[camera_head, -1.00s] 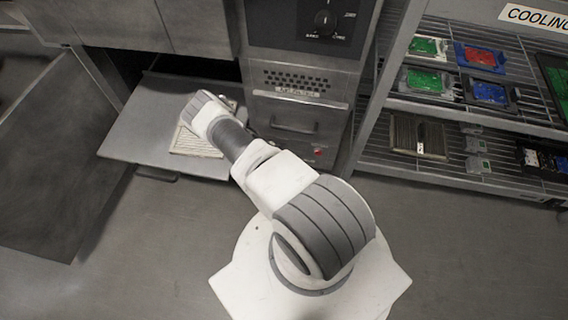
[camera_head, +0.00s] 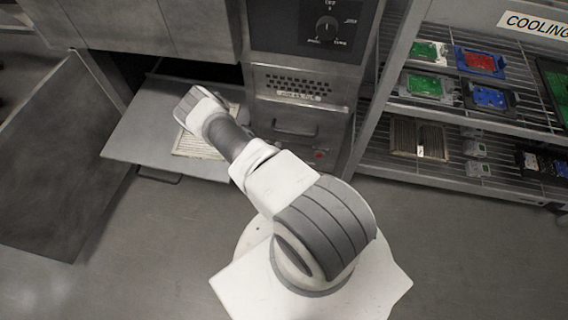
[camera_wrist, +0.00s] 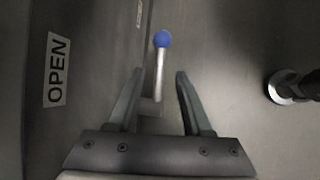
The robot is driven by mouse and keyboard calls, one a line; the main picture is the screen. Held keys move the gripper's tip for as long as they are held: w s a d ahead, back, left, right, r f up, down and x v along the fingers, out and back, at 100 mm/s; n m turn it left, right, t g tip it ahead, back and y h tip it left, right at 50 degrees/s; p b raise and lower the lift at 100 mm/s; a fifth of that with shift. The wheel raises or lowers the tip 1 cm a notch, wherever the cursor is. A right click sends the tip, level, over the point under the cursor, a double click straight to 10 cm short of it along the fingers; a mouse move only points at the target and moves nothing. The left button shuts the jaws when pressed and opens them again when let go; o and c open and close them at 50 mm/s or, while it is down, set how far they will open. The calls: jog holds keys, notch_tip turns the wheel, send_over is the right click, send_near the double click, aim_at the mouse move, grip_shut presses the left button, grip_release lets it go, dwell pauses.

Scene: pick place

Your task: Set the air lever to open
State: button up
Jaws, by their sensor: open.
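In the wrist view, the air lever (camera_wrist: 159,75) is a metal rod with a blue ball on its end. It stands out from a grey panel, just ahead of my gripper (camera_wrist: 159,75). My gripper is open, with one finger on each side of the lever's lower part. I see no clear contact between the fingers and the rod. A white label reading OPEN (camera_wrist: 56,70) is on the panel to the left of the lever. In the head view, my arm hides the gripper, and the lever does not show there.
A pulled-out tray (camera_head: 125,140) with a pale slotted plate (camera_head: 190,147) lies beneath my arm. A control panel with a knob (camera_head: 326,30) is on the machine. A cooling rack (camera_head: 465,180) with several colored parts stands at right. A dark round-ended part (camera_wrist: 283,87) is right of the lever.

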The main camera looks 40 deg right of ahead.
jog(key=p+v, duration=0.4)
jog(key=v, duration=1)
jog(key=shift+r, duration=0.1)
